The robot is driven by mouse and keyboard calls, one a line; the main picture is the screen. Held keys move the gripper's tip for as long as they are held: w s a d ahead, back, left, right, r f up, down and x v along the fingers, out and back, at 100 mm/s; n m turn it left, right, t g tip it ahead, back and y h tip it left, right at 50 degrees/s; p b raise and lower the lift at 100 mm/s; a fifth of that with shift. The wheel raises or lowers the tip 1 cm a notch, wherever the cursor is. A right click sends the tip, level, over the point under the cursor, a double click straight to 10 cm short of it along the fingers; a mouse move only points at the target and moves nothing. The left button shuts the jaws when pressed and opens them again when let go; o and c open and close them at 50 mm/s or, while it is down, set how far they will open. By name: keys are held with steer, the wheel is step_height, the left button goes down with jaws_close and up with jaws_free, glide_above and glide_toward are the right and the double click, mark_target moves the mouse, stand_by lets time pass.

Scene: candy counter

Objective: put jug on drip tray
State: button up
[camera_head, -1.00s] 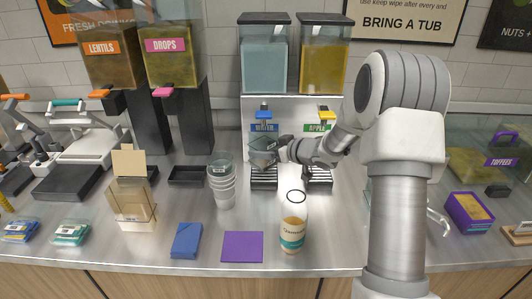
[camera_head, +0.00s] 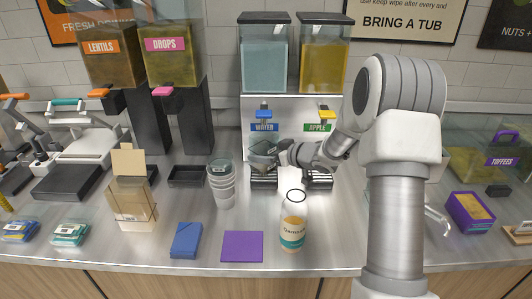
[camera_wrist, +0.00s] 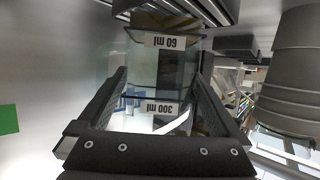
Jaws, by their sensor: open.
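The jug (camera_head: 262,155) is a small clear vessel with a grey tint, at the drip tray under the water tap. In the wrist view the jug (camera_wrist: 165,75) shows "60 ml" and "300 ml" labels, upside down in the picture. My gripper (camera_head: 279,153) comes from the right, its fingers open on either side of the jug; the fingers (camera_wrist: 160,85) also show in the wrist view. The black slatted drip tray (camera_head: 264,183) shows below the jug. I cannot tell whether the jug's base rests on the slats.
A blue water tap (camera_head: 264,115) is above the jug, and a yellow apple tap (camera_head: 326,115) with its own slatted tray (camera_head: 319,182) is to the right. Stacked clear cups (camera_head: 222,183) stand to the left. A labelled bottle (camera_head: 292,228) stands in front.

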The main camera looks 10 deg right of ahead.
steer(key=p+v, duration=0.1)
steer(key=v, duration=1.1)
steer(key=shift+r, duration=0.1)
